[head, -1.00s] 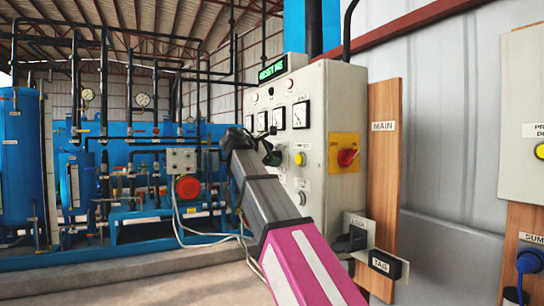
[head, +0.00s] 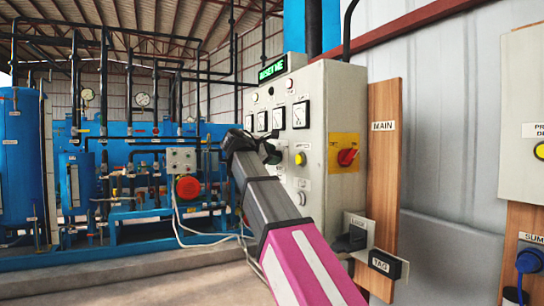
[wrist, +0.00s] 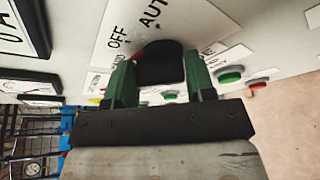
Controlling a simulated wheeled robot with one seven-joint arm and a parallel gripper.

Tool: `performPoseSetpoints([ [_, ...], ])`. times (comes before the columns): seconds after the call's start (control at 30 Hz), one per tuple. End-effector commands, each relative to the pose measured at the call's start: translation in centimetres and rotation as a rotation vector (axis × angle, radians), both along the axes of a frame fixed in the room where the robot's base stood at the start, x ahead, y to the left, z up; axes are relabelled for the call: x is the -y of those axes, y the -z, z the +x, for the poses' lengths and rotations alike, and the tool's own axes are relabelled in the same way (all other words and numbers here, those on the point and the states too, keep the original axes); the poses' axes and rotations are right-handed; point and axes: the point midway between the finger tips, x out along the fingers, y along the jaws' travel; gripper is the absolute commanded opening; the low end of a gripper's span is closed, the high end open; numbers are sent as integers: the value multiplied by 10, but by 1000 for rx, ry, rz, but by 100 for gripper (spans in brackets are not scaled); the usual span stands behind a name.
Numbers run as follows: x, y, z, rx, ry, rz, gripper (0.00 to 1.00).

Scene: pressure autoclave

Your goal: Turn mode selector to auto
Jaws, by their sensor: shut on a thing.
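The mode selector is a black knob (wrist: 160,64) on a white plate (wrist: 186,30) lettered OFF and AUT, the rest of the word cut off. A small red mark shows at the knob's upper left edge, on the OFF side. My gripper (wrist: 160,78) has its green fingers on either side of the knob and is shut on it. In the head view my gripper (head: 268,152) is at the front of the grey control cabinet (head: 335,105), and my arm hides the knob there.
Green (wrist: 230,75) and red (wrist: 258,84) buttons sit close to the right finger. Gauges (head: 300,115) are above my gripper. A red rotary switch (head: 347,157) on a yellow plate is on the cabinet's side. Blue tanks and pipes (head: 20,155) stand at left.

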Motion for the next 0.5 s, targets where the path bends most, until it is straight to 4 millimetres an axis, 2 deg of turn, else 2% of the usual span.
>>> performPoseSetpoints([
  [0.5,1,3,-4,426,-3,176,26],
])
